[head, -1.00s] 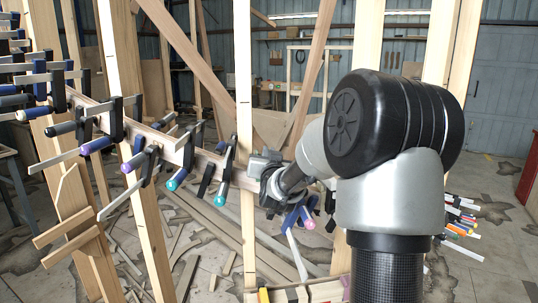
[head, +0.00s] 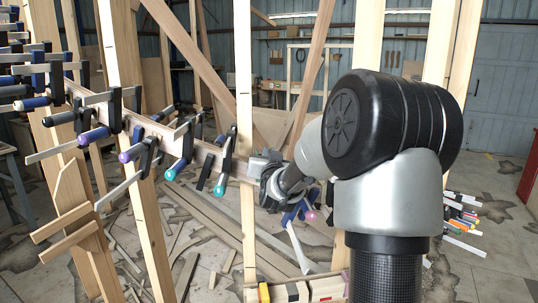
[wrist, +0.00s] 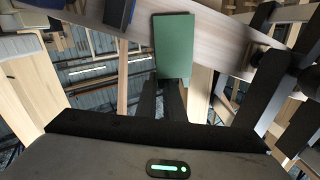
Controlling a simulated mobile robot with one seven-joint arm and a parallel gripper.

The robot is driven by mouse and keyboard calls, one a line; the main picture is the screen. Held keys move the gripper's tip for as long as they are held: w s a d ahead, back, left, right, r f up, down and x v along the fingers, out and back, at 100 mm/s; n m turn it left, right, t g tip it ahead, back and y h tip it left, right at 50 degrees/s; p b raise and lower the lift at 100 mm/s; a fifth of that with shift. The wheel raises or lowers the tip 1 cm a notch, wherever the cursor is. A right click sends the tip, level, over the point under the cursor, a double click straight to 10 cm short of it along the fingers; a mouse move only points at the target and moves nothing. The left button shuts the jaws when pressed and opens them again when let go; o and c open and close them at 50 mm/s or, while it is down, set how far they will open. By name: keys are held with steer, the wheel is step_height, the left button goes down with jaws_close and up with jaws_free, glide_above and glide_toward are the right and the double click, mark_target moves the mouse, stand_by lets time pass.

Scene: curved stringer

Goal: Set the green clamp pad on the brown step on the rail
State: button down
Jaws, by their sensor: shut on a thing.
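The green clamp pad (wrist: 174,48) is a flat green rectangle in the wrist view. My gripper (wrist: 164,92) is shut on its lower end, and the pad stands out beyond the dark fingers. The pale wooden rail (wrist: 225,45) crosses behind the pad; I cannot tell whether they touch. In the head view my gripper (head: 270,187) is at the rail's right part, just right of an upright post, and the pad is hidden there. I cannot single out the brown step in either view.
Several bar clamps with coloured handles, such as a teal-ended one (head: 220,180), crowd the rail to the left. A blue-handled clamp (head: 303,213) hangs close to my gripper's right. An upright wooden post (head: 245,120) stands just left. Loose boards lie on the floor.

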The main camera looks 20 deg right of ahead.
steer(key=shift+f+b, duration=0.55)
steer(key=shift+b, duration=0.3)
steer(key=c, duration=1.8)
jaws_free()
steer(key=shift+s, duration=0.1)
